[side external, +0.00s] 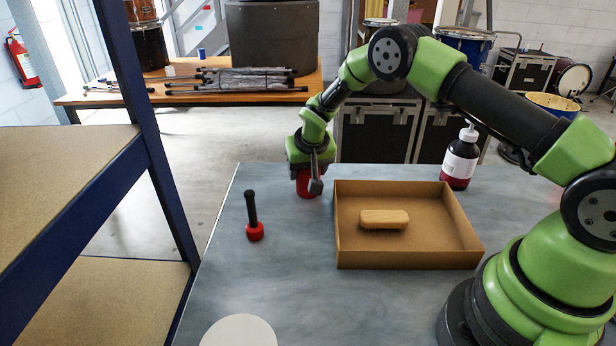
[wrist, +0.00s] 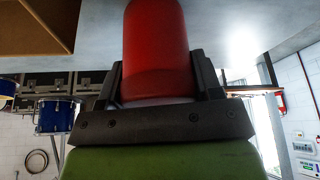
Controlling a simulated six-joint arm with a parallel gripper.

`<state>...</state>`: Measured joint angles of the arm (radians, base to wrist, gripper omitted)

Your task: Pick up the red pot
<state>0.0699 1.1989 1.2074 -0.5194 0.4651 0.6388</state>
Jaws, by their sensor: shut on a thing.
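The red pot (side external: 305,188) is at the back edge of the grey table, left of the cardboard box. My gripper (side external: 311,178) is above and around it, with its fingers shut on its sides. In the wrist view the red pot (wrist: 157,50) fills the middle, between the two dark fingers of my gripper (wrist: 165,82). The side view does not clearly show whether the pot touches the table.
An open cardboard box (side external: 440,258) holds a wooden brush (side external: 384,219). A black-handled red tool (side external: 254,222) stands to the left. A dark pump bottle (side external: 460,160) stands at the back right. A white disc (side external: 239,331) lies in front. A blue-framed shelf (side external: 150,130) borders the left.

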